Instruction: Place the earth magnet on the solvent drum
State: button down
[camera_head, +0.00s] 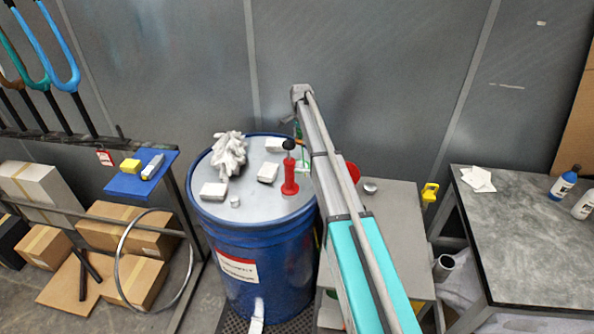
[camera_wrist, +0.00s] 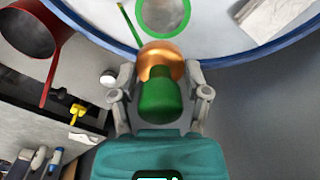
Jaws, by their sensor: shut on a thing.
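My gripper (camera_wrist: 160,95) is shut on the earth magnet (camera_wrist: 160,98), which has a green grip and a copper-orange round base. The solvent drum (camera_head: 258,240) is blue with a pale grey top, left of my arm in the head view. Its blue rim (camera_wrist: 100,30) curves across the wrist view, and the magnet appears at or just outside this edge. I cannot tell its height over the drum. A green ring (camera_wrist: 187,27) with a grey centre lies on the drum top. In the head view my arm largely hides my gripper and the magnet.
The drum top bears crumpled white gloves (camera_head: 229,153), white blocks (camera_head: 213,191) and a red tool with a black ball (camera_head: 290,185). A grey cabinet (camera_head: 400,240) stands right of the drum, with a red pan (camera_wrist: 40,30) near its drum side. A grey wall (camera_head: 370,70) stands behind.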

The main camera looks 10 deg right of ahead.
aim_at(300, 142)
jog(key=shift+w+f+b, duration=0.15)
jog(key=shift+f+b, duration=0.4)
jog(key=shift+f, duration=0.2)
jog(key=shift+w+f+b, duration=0.1)
jog(key=shift+f+b, duration=0.4)
jog(key=shift+f, duration=0.2)
jog(key=shift+a, duration=0.1)
notch_tip(300, 142, down, 6)
jog(key=b, duration=0.6)
jog(key=shift+f, duration=0.1)
jog(key=shift+f+b, duration=1.85)
jog(key=shift+b, duration=0.1)
jog(key=shift+f, duration=0.1)
jog(key=c, duration=0.5)
grip_release()
jog(key=o, duration=0.4)
